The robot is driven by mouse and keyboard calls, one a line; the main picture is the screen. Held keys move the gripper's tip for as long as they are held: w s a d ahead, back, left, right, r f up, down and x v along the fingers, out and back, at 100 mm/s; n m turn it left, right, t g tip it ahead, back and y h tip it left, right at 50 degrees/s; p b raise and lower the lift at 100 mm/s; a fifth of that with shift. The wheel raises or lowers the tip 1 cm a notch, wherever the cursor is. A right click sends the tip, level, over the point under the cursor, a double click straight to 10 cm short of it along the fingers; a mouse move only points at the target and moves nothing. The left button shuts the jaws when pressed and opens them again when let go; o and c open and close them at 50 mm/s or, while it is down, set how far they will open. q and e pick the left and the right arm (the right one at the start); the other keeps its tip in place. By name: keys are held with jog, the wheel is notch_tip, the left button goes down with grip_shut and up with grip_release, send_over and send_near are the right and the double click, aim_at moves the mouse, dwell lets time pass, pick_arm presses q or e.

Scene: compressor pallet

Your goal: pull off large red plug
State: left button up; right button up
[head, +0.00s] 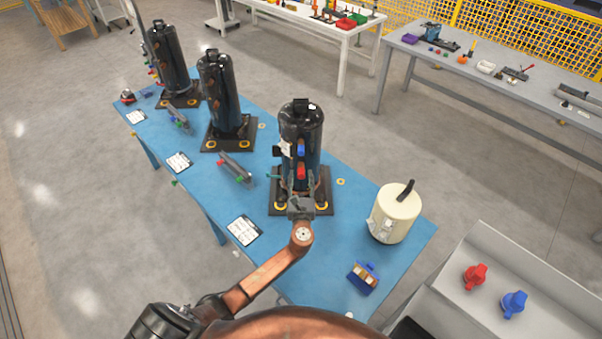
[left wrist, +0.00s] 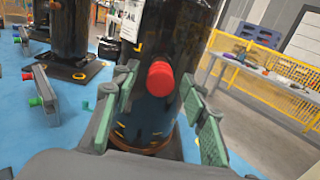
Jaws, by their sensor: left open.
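The red plug (left wrist: 160,78) sticks out of the front of the nearest black compressor (left wrist: 177,40). In the head view the red plug (head: 301,171) sits below a blue plug (head: 301,150) on that compressor (head: 302,122). My left gripper (head: 300,200) is low in front of the compressor. In the left wrist view the green-padded fingers of my left gripper (left wrist: 160,84) are open, one on each side of the red plug. Whether a pad touches it I cannot tell. My right gripper is not in view.
Two more black compressors (head: 222,95) stand along the blue table (head: 395,262). A cream canister (head: 396,213) stands to the right. A loose red plug (head: 475,276) and blue plug (head: 514,304) lie on a grey tray (head: 550,290). Small racks (head: 236,170) and paper sheets (head: 243,230) lie left.

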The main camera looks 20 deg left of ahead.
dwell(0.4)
pick_arm(q)
grip_shut()
dwell(0.4)
jog(key=shift+s+d+f+p, duration=0.1)
jog(key=shift+s+d+p, duration=0.05)
jog(key=shift+s+p, duration=0.15)
jog(key=shift+s+d, duration=0.2)
jog(key=shift+s, duration=0.25)
jog(key=shift+s+d+p, duration=0.2)
jog(key=shift+s+p, duration=0.1)
jog(key=shift+p+v, duration=0.55)
jog(key=shift+v, duration=1.3)
